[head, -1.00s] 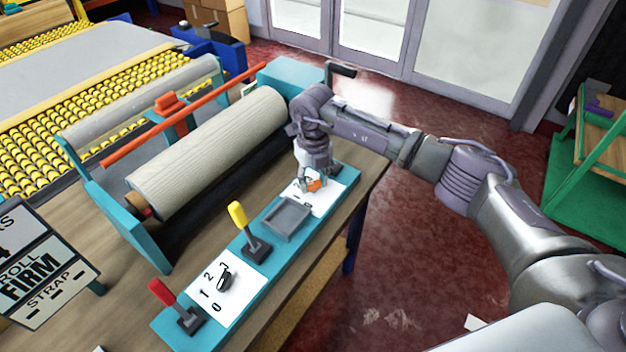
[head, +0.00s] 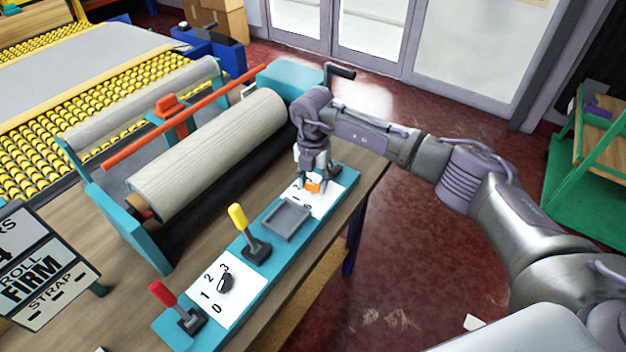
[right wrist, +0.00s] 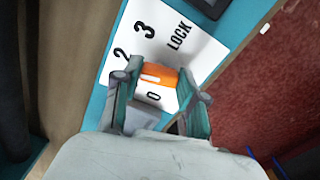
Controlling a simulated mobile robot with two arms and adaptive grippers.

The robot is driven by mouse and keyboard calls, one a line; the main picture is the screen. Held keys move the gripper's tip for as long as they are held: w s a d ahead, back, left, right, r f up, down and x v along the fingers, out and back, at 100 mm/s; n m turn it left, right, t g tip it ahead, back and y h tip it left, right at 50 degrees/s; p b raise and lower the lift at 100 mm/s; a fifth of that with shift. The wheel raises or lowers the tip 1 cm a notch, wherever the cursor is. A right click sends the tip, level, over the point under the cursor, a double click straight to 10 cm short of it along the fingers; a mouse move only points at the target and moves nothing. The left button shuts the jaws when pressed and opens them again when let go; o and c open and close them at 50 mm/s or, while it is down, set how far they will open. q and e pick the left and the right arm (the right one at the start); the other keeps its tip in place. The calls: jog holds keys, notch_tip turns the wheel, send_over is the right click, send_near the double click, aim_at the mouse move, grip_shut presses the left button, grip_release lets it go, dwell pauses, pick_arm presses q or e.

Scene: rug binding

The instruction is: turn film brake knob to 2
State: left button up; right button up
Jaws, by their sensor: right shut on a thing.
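My right gripper (head: 313,184) is at the far dial and shut on an orange knob (right wrist: 158,78), with one finger on each side. The knob stands on a white dial plate (right wrist: 207,52) marked 2, 3, LOCK and 0 in the right wrist view; the fingers and wrist hide part of the plate and any other marks. Which mark the knob points to is not clear. A nearer white dial plate (head: 237,293) reads 0, 1, 2, 3 and has a black knob (head: 225,283) with no gripper on it. My left gripper is not in view.
A teal panel (head: 262,263) carries both dials, a grey tray (head: 286,221), a yellow-handled lever (head: 238,217) and a red-handled lever (head: 163,294). A large roll (head: 210,155) lies behind it. Red floor is open to the right.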

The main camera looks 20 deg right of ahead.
aim_at(313, 184)
jog(key=shift+m, duration=0.3)
dwell(0.4)
jog(key=o, duration=1.1)
jog(key=shift+o, duration=0.2)
jog(key=shift+r, duration=0.1)
notch_tip(313, 184, up, 12)
